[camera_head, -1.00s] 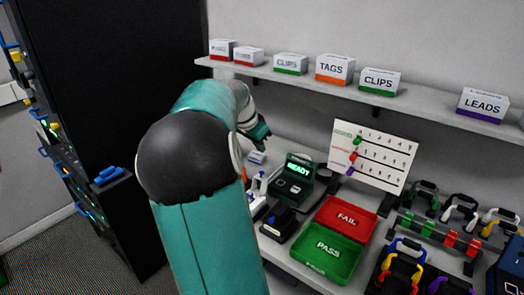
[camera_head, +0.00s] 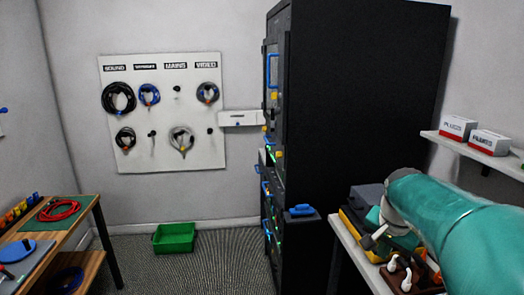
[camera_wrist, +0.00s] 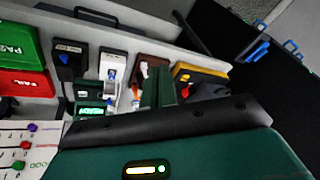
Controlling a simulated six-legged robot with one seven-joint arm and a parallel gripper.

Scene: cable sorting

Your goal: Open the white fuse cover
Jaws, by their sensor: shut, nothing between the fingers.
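The tall black rack (camera_head: 360,120) stands between my arm and the cover, with blue handles sticking out on its left side. A green bin (camera_head: 174,238) sits on the carpet below the cable board (camera_head: 162,150). A wooden table (camera_head: 75,240) is at left. The floor between is clear.

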